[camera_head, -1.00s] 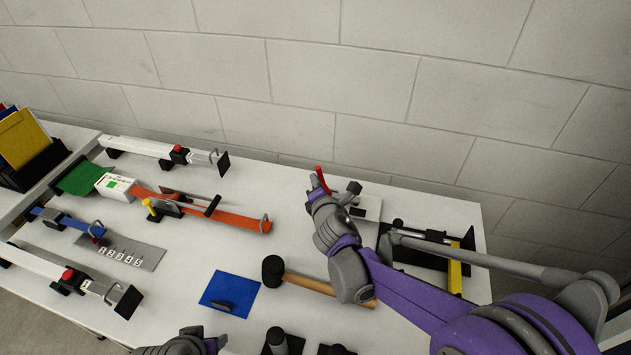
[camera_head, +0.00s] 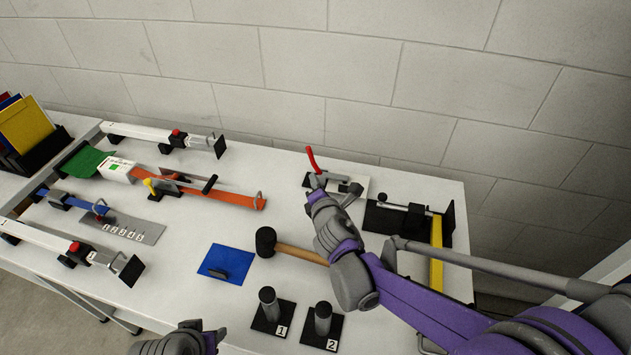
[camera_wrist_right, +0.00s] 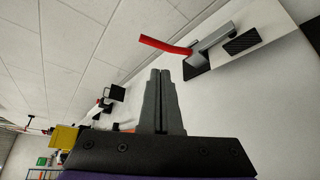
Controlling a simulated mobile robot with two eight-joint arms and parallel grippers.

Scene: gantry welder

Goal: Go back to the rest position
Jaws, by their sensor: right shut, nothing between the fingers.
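My right gripper (camera_head: 318,196) is above the back right part of the white workbench, its arm reaching in from the right. In the right wrist view its two fingers (camera_wrist_right: 160,82) are pressed together with nothing between them. Just beyond its tips in the head view is a toggle clamp with a red handle (camera_head: 312,160). The red handle also shows in the right wrist view (camera_wrist_right: 165,46), ahead and to the right of the fingers, apart from them. My left gripper (camera_head: 208,340) shows only partly at the bottom edge, and its fingers are not clear.
A yellow bar fixture (camera_head: 437,250) is under the forearm. The block wall (camera_head: 350,80) rises behind the bench.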

